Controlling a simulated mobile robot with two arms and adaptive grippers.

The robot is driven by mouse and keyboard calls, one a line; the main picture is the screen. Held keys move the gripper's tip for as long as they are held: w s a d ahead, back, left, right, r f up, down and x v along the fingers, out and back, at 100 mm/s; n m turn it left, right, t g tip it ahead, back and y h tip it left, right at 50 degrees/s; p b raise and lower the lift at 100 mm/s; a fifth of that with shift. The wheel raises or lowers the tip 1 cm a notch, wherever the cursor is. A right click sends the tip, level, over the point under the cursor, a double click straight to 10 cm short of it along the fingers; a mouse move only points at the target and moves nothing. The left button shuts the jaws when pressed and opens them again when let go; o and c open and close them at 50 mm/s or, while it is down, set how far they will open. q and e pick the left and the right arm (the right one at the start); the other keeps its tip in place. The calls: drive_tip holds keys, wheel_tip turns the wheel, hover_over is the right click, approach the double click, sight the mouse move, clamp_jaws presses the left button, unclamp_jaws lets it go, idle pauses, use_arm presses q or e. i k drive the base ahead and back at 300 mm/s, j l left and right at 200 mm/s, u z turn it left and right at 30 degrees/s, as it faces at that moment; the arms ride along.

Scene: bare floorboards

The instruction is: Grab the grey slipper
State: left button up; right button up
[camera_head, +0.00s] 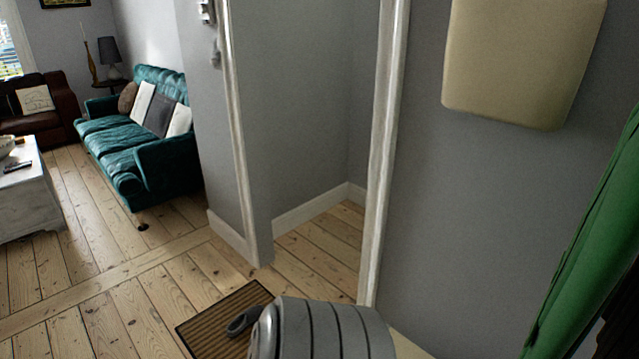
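A dark grey slipper (241,323) lies on a brown ribbed doormat (207,327) on the floorboards, at the bottom of the head view and left of the middle. Its right end lies close to the edge of a grey ribbed, rounded form (325,330), which covers the right part of the mat. I cannot tell what this form is. Neither of my grippers shows in this view.
A teal sofa (150,160) with cushions stands at the upper left, near a white table (35,205). White-framed doorway edges (385,150) and grey walls are beyond the mat. Green cloth (590,250) hangs at the right. Floorboards left of the mat are clear.

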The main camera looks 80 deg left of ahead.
sight(250, 317)
drive_tip(key=u, duration=3.35)
